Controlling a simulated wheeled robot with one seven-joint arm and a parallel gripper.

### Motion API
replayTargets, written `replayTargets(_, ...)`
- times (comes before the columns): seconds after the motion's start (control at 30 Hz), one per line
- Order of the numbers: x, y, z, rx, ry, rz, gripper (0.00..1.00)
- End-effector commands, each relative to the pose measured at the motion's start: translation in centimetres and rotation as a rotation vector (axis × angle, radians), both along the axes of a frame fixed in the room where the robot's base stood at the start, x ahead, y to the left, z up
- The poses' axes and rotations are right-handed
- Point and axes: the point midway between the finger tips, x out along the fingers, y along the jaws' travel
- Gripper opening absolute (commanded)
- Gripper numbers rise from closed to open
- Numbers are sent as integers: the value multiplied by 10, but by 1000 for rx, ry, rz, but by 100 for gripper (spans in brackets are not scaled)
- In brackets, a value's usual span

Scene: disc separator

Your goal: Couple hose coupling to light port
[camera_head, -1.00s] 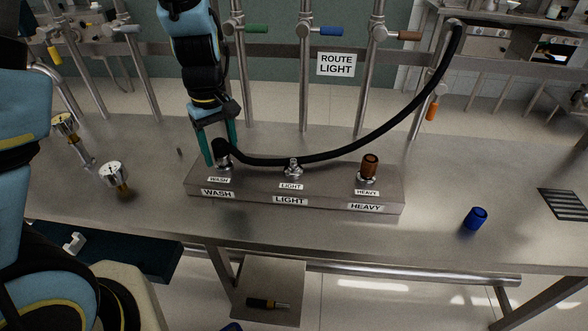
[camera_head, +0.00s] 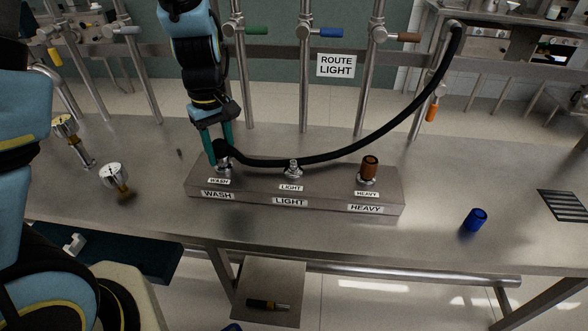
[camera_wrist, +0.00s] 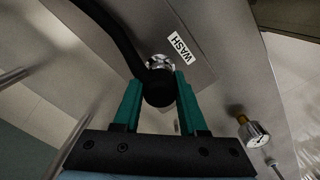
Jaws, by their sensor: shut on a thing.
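The black hose (camera_head: 352,155) hangs in a curve from a pipe at the upper right down to the left end of the port block (camera_head: 330,192). Its end coupling (camera_wrist: 158,88) is between the teal fingers of my gripper (camera_wrist: 158,100), which is shut on it. My gripper (camera_head: 221,148) is at the WASH port (camera_head: 222,172), whose metal fitting also shows right beside the coupling in the wrist view (camera_wrist: 158,62). I cannot tell whether the coupling is still seated on it. The light port (camera_head: 292,168), a bare metal fitting in the block's middle, stands uncovered just below the hose.
A brown cap (camera_head: 369,166) sits on the HEAVY port at the right. A blue cap (camera_head: 475,218) lies on the bench to the right. Gauges (camera_head: 114,176) stand at the left. Upright pipes with coloured handles rise behind the block. A sign (camera_head: 336,65) reads ROUTE LIGHT.

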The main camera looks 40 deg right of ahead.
Motion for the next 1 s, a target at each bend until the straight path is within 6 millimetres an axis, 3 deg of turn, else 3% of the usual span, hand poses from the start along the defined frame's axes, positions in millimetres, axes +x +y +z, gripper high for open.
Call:
replayTargets(0.4, 0, -1, 24, -2, -1, 0, 0)
replayTargets(0.57, 0, 0, 24, -2, -1, 0, 0)
replayTargets(1.0, 0, -1, 66, -2, -1, 0, 0)
